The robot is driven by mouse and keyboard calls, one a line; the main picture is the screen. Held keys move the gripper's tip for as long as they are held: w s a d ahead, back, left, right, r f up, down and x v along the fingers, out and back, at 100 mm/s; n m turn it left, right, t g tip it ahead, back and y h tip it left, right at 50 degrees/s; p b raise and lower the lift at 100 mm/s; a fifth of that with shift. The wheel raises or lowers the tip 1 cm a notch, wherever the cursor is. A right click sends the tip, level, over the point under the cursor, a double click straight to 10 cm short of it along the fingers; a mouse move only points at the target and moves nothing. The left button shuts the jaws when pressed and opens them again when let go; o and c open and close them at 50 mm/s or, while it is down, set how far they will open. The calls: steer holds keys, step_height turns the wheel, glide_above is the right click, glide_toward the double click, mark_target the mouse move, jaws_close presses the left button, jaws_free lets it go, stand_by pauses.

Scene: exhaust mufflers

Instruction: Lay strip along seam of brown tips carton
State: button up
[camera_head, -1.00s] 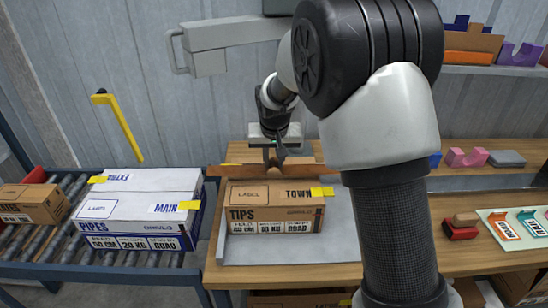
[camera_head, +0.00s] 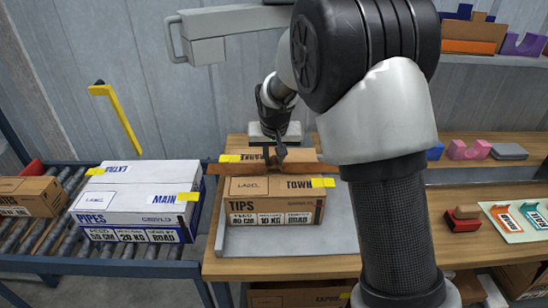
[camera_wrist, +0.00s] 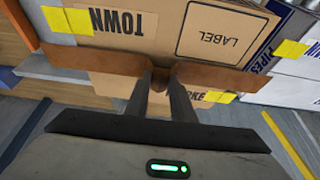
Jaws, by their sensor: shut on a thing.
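The brown TIPS carton (camera_head: 270,214) sits upright on the bench, with its top flaps closed. My gripper (camera_head: 274,160) is shut on the middle of a long brown strip (camera_head: 235,169), which also shows in the wrist view (camera_wrist: 95,65). The strip is held over the carton top, roughly parallel to the seam between the TOWN flap and the far flap. Its ends stick out past both sides of the carton. The strip hides the seam, and I cannot tell whether it touches the carton.
A grey tray (camera_head: 300,241) lies under the carton. A white PIPES carton (camera_head: 130,205) and a small brown carton (camera_head: 30,195) stand on the roller conveyor at left. A red-based stamp (camera_head: 462,222) and a label board (camera_head: 520,222) lie at right. Yellow tabs (camera_head: 322,183) mark the carton top.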

steer(key=shift+f, duration=0.35)
steer(key=o, duration=1.1)
steer(key=shift+c, duration=0.2)
steer(key=p+v, duration=0.1)
steer(key=v, duration=1.7)
steer(key=s+d+r+p, duration=0.5)
steer(key=s+d+r, duration=0.2)
steer(key=s+r, duration=0.25)
steer(key=s+d+p, duration=0.2)
steer(key=s, duration=0.6)
steer(key=s+d+r+t+p, duration=0.1)
steer(key=s+d+p, duration=0.2)
steer(key=s, duration=0.6)
steer(key=shift+s+d+r, duration=0.2)
steer(key=shift+d, duration=0.05)
